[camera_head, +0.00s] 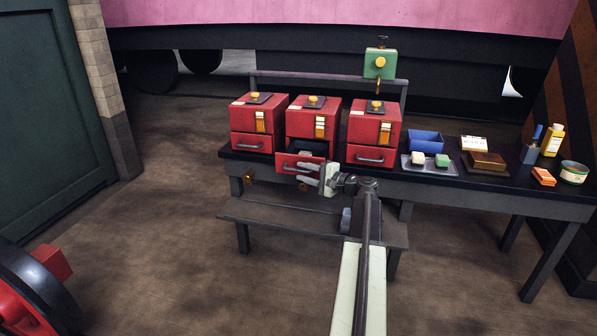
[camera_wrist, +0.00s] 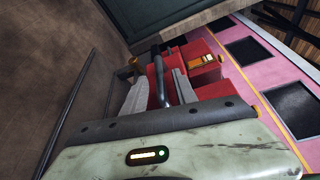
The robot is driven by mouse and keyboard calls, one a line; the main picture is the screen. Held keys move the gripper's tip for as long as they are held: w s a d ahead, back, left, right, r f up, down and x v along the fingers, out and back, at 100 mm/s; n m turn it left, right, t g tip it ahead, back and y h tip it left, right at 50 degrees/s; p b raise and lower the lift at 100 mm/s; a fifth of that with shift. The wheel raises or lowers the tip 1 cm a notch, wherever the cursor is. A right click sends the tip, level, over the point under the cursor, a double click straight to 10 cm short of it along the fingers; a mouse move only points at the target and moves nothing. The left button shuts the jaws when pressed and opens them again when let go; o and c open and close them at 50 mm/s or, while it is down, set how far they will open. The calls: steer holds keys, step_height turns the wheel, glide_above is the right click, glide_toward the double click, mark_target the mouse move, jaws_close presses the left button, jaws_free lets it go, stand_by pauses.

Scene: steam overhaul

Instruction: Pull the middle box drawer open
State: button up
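The middle red box (camera_head: 312,119) stands on the dark bench between two like boxes. Its drawer (camera_head: 291,158) is out towards me, with the dark inside and a greyish thing in it showing. My gripper (camera_head: 303,174) is at the drawer front, its two fingers apart, one above the other in the head view. In the wrist view the dark handle bar (camera_wrist: 158,78) runs between the fingers of my gripper (camera_wrist: 160,92), with a narrow gap beside it. The handle is partly hidden by my gripper in the head view.
The left box (camera_head: 258,118) and right box (camera_head: 374,126) have shut drawers. A lower shelf (camera_head: 285,220) juts out below.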

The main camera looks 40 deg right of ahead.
steer(key=s, duration=0.5)
steer(key=shift+d+r, duration=0.2)
steer(key=shift+d, duration=0.2)
